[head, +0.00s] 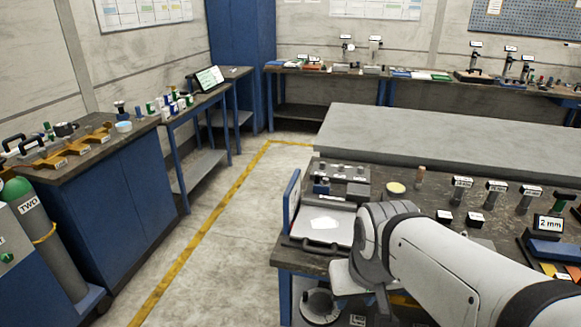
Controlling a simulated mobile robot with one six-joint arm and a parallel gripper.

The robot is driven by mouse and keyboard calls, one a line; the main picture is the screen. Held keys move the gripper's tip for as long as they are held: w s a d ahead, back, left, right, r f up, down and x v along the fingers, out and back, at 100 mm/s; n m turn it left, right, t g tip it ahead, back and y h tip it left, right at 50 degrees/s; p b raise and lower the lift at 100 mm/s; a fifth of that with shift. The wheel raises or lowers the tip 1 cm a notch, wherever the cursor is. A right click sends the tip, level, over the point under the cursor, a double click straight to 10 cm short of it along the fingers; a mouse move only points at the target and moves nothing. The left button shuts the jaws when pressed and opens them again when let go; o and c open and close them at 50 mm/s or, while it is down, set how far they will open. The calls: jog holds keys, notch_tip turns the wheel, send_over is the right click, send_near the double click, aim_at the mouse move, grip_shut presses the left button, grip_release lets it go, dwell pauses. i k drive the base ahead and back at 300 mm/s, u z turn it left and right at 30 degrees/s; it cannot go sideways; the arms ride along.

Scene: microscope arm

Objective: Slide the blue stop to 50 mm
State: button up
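A small display reading "2 mm" (549,225) stands at the right edge on the near bench. A blue block (553,250) lies just below it in a dark tray. I cannot tell whether this block is the blue stop, and no scale marks are readable. My white arm crosses the lower right of the view in front of the bench. My gripper's fingers do not show, so I cannot see whether it is open or shut, or whether it holds anything.
The near bench (325,174) carries a white tray (324,224), a blue upright panel (291,201) and several labelled posts (495,196). A long grey worktop (440,140) lies behind it. A cylinder labelled TWO (42,225) stands at left. The floor (215,250) between is clear.

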aim_at(318, 188)
jog(key=z, duration=0.2)
jog(key=i, duration=0.9)
jog(key=u, duration=0.1)
